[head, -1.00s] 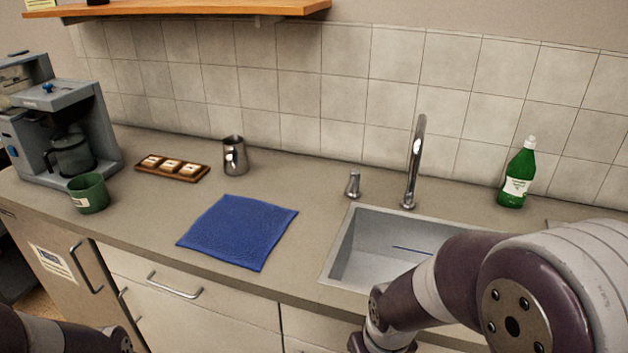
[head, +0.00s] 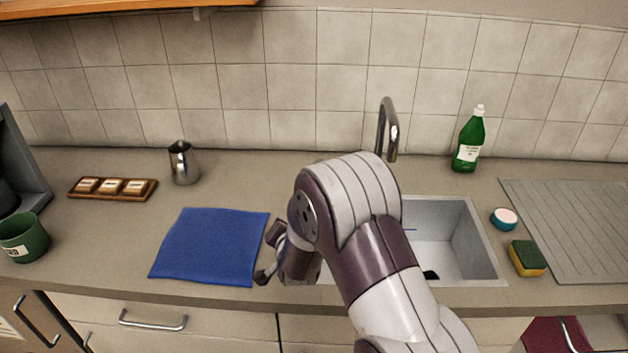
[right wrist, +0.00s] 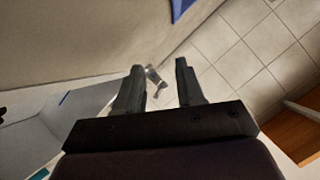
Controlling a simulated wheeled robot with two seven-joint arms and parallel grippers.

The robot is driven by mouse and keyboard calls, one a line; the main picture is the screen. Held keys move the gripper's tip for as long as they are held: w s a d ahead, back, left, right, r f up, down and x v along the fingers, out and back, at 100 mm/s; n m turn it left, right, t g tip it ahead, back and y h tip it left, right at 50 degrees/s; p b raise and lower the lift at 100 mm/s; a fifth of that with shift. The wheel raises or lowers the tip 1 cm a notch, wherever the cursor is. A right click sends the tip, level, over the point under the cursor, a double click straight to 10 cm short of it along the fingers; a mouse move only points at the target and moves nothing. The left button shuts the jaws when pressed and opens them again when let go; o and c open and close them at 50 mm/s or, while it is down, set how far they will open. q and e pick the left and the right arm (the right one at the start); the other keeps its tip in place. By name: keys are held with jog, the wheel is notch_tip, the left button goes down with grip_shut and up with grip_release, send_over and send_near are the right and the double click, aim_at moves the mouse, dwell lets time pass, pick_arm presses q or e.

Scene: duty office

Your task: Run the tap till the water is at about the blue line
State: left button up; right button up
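The steel sink (head: 477,235) is partly hidden behind my right arm. A short blue line (head: 410,230) marks its back wall; no water shows in the visible part. The curved chrome tap spout (head: 388,125) stands behind the sink, with its base hidden by my arm. In the right wrist view a small metal lever (right wrist: 154,78) shows beyond and between the fingertips of my right gripper (right wrist: 158,80), which is open and empty. The sink (right wrist: 85,105) and blue line (right wrist: 63,98) are at its left. The lever is hidden in the head view. My left gripper is out of view.
A blue cloth (head: 210,245) lies left of my right arm. A steel jug (head: 183,163), a wooden tray (head: 113,197) and a green mug (head: 23,238) stand further left. A green bottle (head: 469,143), a sponge (head: 526,258) and a draining board (head: 575,225) are at right.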

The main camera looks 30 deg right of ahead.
jog(key=d+m+t+h, duration=0.1)
jog(key=d+m+h, duration=0.2)
jog(key=d+m, duration=0.1)
jog(key=w+d+m+t+h, duration=0.1)
jog(key=d+m+h, duration=0.1)
jog(key=shift+d+r+t+h, duration=0.2)
jog(key=shift+r+t+h, duration=0.05)
jog(key=shift+t+h, duration=0.05)
jog(key=shift+d+r+m+h, duration=0.15)
jog(key=shift+d+m+h, duration=0.2)
jog(key=shift+m+h, duration=0.05)
jog(key=p+x, duration=0.1)
jog(key=x, duration=1.1)
jog(key=shift+w+d+r+p, duration=0.1)
jog(key=shift+w+r+p, duration=0.1)
jog(key=shift+p, duration=0.1)
grip_shut()
